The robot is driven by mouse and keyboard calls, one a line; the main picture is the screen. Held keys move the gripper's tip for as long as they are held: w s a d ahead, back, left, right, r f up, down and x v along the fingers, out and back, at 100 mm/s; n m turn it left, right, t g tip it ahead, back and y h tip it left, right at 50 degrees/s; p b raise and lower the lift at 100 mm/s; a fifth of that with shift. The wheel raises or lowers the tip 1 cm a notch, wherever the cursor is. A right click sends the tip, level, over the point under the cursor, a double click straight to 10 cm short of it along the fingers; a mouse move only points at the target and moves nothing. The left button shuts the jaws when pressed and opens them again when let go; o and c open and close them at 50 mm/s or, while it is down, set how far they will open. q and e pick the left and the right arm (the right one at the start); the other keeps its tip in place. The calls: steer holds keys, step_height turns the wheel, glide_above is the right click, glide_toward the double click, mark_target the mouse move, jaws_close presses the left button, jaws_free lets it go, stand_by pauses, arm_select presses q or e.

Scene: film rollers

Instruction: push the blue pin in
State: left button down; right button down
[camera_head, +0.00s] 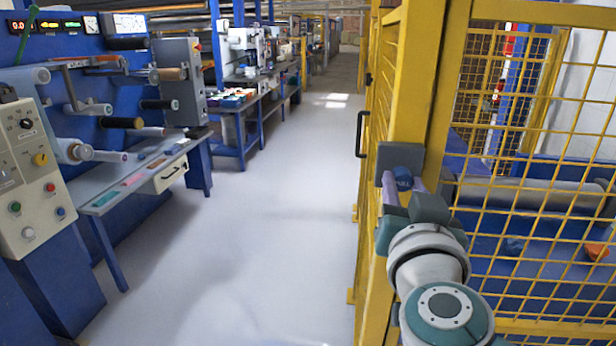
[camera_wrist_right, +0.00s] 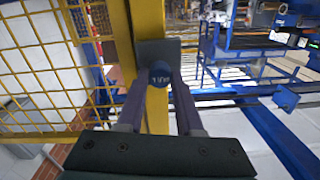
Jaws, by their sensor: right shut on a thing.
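The blue pin (camera_head: 403,178) has a round knob and sits on a dark grey plate (camera_head: 386,154) fixed to the yellow post of the fence. In the right wrist view, the knob (camera_wrist_right: 160,73) faces the camera with small light markings on it, and the grey plate (camera_wrist_right: 172,47) is behind it. My right gripper (camera_head: 404,188) is at the plate, with its two purple fingers on either side of the knob, shut on it. It also shows in the right wrist view (camera_wrist_right: 158,86). The pin's shaft is hidden behind the knob. My left gripper is not in view.
Yellow mesh fencing (camera_head: 540,120) stands at the right, with a roller (camera_head: 530,192) behind it. A black handle (camera_head: 361,134) is on the fence to the left of the plate. A blue machine with a control panel (camera_head: 30,190) stands at the left. The grey floor (camera_head: 270,230) between is clear.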

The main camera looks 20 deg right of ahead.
steer(key=shift+x, duration=0.85)
steer(key=c, duration=0.6)
jaws_free()
steer(key=shift+o, duration=0.2)
steer(key=shift+s+p, duration=0.1)
steer(key=shift+p, duration=0.2)
steer(key=shift+s+a, duration=0.1)
steer(key=shift+s, duration=0.15)
steer(key=p+v, duration=0.3)
steer(key=v, duration=0.6)
steer(key=shift+a, duration=0.15)
